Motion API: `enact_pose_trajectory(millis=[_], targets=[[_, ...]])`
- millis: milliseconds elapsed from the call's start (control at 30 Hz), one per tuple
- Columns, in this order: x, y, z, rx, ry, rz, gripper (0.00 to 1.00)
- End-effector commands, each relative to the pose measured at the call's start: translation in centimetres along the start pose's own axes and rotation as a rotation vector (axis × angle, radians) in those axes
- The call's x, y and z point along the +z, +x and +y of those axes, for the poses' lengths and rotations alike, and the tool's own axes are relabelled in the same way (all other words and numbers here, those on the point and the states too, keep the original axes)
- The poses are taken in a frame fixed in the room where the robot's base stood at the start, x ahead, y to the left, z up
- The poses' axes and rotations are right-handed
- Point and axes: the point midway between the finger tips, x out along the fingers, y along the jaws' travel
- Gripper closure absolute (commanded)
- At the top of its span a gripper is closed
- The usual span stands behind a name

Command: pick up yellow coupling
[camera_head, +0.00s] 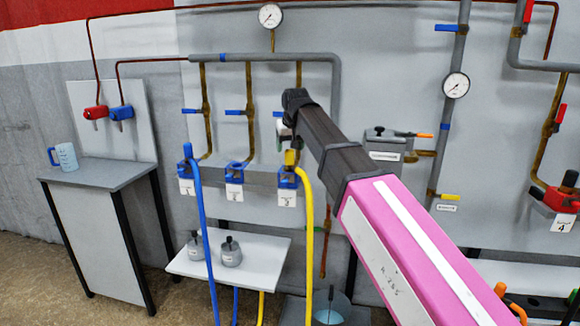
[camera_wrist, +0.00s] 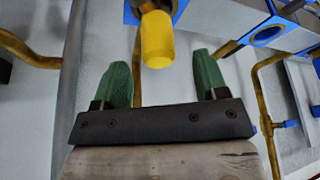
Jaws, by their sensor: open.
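The yellow coupling (camera_head: 290,157) sits at the blue holder (camera_head: 287,178) labelled 3, with a yellow hose (camera_head: 309,230) hanging down beside it. In the wrist view the yellow coupling (camera_wrist: 157,42) shows its rounded end near the top middle. My gripper (camera_wrist: 160,59) is open, its two green fingers standing apart to the left and right of the coupling's end. The coupling lies in line with the gap, with clear space on both sides. I cannot tell how deep it is between the fingers. In the head view my arm hides most of the gripper.
A blue coupling (camera_head: 188,151) with a blue hose (camera_head: 203,240) is at holder 1, left of the empty-looking holder 2 (camera_head: 234,172). A white shelf (camera_head: 268,262) with grey pots stands below. Brown pipes with blue handles run above. A side table (camera_head: 100,172) stands left.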

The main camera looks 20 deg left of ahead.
Motion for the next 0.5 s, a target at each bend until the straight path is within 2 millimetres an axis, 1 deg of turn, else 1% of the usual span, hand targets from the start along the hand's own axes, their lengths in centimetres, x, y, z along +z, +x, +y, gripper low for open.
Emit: enact_pose_trajectory(millis=[167,333,400,500], targets=[[0.0,1.8,0.1,0.0,0.0,0.0,0.33],[0.0,4.1,0.1,0.0,0.0,0.0,0.33],[0.0,4.7,0.1,0.0,0.0,-0.001,0.33],[0.0,4.9,0.1,0.0,0.0,0.0,0.33]])
